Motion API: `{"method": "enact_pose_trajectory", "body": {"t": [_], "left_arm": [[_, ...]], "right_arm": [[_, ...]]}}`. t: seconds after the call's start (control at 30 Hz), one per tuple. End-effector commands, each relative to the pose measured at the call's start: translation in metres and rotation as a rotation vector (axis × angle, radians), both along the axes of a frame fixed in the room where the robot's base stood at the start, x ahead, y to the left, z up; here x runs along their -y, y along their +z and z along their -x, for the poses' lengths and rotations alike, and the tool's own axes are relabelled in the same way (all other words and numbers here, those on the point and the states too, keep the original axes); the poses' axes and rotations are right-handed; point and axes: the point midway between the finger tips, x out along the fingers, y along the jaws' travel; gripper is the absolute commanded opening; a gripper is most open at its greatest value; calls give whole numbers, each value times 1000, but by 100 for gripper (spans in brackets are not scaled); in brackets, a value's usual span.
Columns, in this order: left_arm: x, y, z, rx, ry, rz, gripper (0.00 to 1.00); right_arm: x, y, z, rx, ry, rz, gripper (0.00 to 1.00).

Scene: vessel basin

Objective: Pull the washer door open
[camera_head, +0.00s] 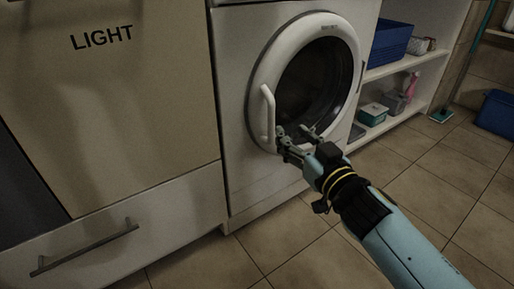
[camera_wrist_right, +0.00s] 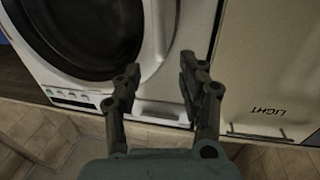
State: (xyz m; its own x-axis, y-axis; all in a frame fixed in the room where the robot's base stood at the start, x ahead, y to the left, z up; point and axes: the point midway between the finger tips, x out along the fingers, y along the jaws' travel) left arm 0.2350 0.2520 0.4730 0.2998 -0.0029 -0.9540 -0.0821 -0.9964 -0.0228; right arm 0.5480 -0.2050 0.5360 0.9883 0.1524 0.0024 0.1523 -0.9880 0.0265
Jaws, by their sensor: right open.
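The white washer (camera_head: 235,60) stands in the middle of the head view. Its round door (camera_head: 283,45), with a white ring and dark glass, looks closed. A white upright bar handle (camera_head: 268,115) sits on the left side of the door. My right gripper (camera_head: 294,132) is open and empty in front of the lower part of the door, just right of and below the handle's lower end. In the right wrist view, the two fingers (camera_wrist_right: 158,72) are apart, with the door (camera_wrist_right: 80,35) at upper left. Whether they touch the door cannot be told. My left gripper is not in view.
A cabinet marked LIGHT (camera_head: 120,100) stands left of the washer, above a drawer with a bar handle (camera_head: 85,248). Shelves on the right hold a blue basket (camera_head: 390,42) and a teal box (camera_head: 372,114). The tiled floor (camera_head: 300,255) in front is clear.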

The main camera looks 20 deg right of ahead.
Motion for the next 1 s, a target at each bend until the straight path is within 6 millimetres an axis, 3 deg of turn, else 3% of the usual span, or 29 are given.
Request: {"method": "enact_pose_trajectory", "body": {"t": [0.03, 0.23, 0.5, 0.7, 1.0], "left_arm": [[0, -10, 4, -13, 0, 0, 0], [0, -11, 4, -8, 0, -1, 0], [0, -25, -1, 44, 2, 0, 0], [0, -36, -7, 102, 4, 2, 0], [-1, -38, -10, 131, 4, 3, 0]], "right_arm": [[0, -10, -1, -4, 0, -1, 41], [-3, -7, -18, 1, -1, -1, 41], [-11, -8, -71, -1, -1, -2, 41], [-15, -9, -99, -3, -1, -2, 41], [-16, -8, -109, -3, -1, -2, 41]]}}
